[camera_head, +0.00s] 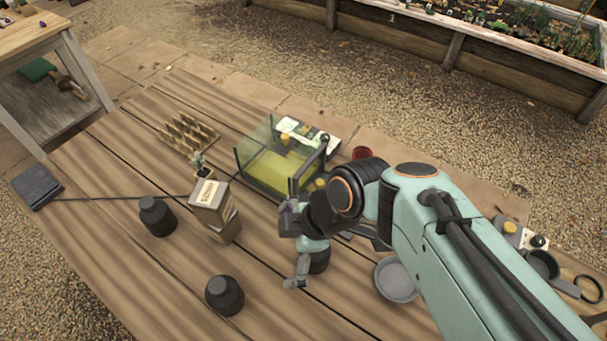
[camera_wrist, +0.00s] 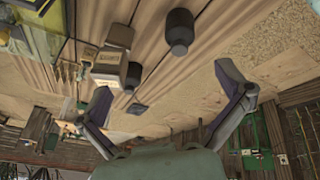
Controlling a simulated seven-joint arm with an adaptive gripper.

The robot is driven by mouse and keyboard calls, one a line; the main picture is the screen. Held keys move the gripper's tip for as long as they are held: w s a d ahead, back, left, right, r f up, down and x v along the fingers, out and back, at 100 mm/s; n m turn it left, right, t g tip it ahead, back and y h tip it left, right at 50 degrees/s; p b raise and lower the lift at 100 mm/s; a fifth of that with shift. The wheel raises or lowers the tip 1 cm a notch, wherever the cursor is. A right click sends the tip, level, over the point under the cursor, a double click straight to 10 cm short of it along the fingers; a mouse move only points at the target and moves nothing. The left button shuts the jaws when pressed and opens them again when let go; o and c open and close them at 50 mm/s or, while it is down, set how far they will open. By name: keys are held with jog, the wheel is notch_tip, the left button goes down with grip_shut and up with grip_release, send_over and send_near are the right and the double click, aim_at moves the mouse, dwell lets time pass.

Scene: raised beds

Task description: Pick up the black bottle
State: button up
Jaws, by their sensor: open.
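Two black bottles with short necks stand upright on the planked table in the head view: one (camera_head: 157,217) left of the tan boxes, the other (camera_head: 224,295) nearer the front edge. In the wrist view one black bottle (camera_wrist: 180,32) is at the upper middle and a smaller-looking one (camera_wrist: 133,75) is beside the boxes. My gripper (camera_head: 287,252) is over the table, right of the boxes and both bottles. In the wrist view its fingers (camera_wrist: 163,78) are spread wide with nothing between them in contact. A dark round shape under my gripper is partly hidden.
Stacked tan boxes (camera_head: 212,195) stand between the left bottle and my gripper. A clear tank (camera_head: 275,172), a wooden rack (camera_head: 188,132) and a red cup (camera_head: 361,153) are further back. A grey dish (camera_head: 396,280) lies to the right. Planks around the front bottle are clear.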

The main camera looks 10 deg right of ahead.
jog(key=w+f+n+y, duration=0.2)
jog(key=w+f+n, duration=0.1)
jog(key=w+f, duration=0.1)
jog(key=m+t+y, duration=0.3)
jog(key=m+y, duration=0.1)
send_over(326, 253)
jog(key=w, duration=0.2)
jog(key=f, duration=0.9)
jog(key=shift+s+a, duration=0.1)
jog(key=shift+a, duration=0.25)
jog(key=s+d+f+m, duration=0.1)
jog(key=s+d+f+m+t, duration=0.1)
jog(key=f+m, duration=0.1)
jog(key=s+d+f+m+y, duration=0.1)
jog(key=f, duration=0.1)
jog(key=shift+s+m+t, duration=0.1)
jog(key=shift+m+t, duration=0.3)
jog(key=shift+s+d+f+m, duration=0.15)
jog(key=shift+d+f+m, duration=0.05)
jog(key=shift+d+m, duration=0.1)
jog(key=shift+f+t, duration=0.1)
jog(key=shift+t, duration=0.2)
jog(key=x, duration=0.6)
jog(key=shift+w+a+f, duration=0.1)
jog(key=shift+w+a, duration=0.05)
jog(key=shift+w, duration=0.05)
jog(key=c, duration=1.2)
